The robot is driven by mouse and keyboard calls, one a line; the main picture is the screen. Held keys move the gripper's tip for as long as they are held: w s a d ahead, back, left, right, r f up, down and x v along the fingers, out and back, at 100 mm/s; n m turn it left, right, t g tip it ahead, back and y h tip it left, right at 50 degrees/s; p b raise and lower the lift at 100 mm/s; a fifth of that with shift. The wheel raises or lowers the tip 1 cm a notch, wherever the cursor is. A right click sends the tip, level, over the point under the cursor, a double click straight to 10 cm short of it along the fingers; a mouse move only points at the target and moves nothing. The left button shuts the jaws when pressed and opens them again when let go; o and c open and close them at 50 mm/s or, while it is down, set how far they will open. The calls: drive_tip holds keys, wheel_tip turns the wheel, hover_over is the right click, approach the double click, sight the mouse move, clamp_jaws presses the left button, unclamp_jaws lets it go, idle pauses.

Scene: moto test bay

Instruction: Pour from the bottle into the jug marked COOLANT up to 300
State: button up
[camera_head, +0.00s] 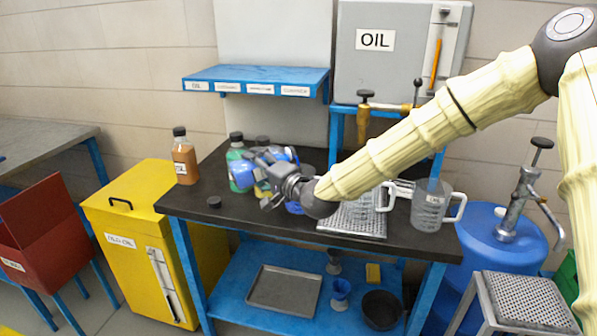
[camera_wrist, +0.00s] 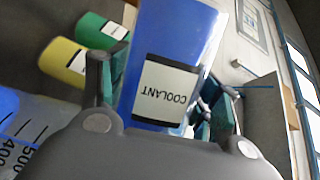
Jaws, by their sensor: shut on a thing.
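My gripper (camera_head: 268,180) is shut on a blue bottle (camera_head: 241,174). In the wrist view the bottle (camera_wrist: 180,45) sits between both fingers, its COOLANT label facing the camera. In the head view it looks tilted well over above the bench, partly hidden by my gripper. A clear jug with a handle (camera_head: 432,208) stands at the bench's right end; its label is too small to read. Another clear jug (camera_head: 366,204) stands beside it on a perforated tray, partly behind my arm. In the wrist view a clear graduated jug (camera_wrist: 30,132) shows 400 and 500 marks.
A green bottle (camera_wrist: 100,32) and a yellow one (camera_wrist: 62,58) stand close to my gripper. A blue shelf (camera_head: 255,75) and the OIL tank (camera_head: 400,70) are behind.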

drive_tip(key=shift+d+r, duration=0.1)
drive_tip(key=shift+r, duration=0.1)
idle(0.6)
drive_tip(key=shift+r+m+b, duration=0.15)
drive_tip(key=shift+m+b, duration=0.4)
drive_tip(key=shift+m, duration=0.45)
idle(5.0)
drive_tip(key=shift+r+n+p, duration=0.1)
drive_tip(key=shift+n+p, duration=0.3)
drive_tip(key=shift+n, duration=0.4)
drive_tip(key=shift+s+a+f+n, duration=0.15)
drive_tip(key=shift+a+f+n, duration=0.2)
drive_tip(key=shift+f+n, duration=0.25)
drive_tip(key=shift+f, duration=0.25)
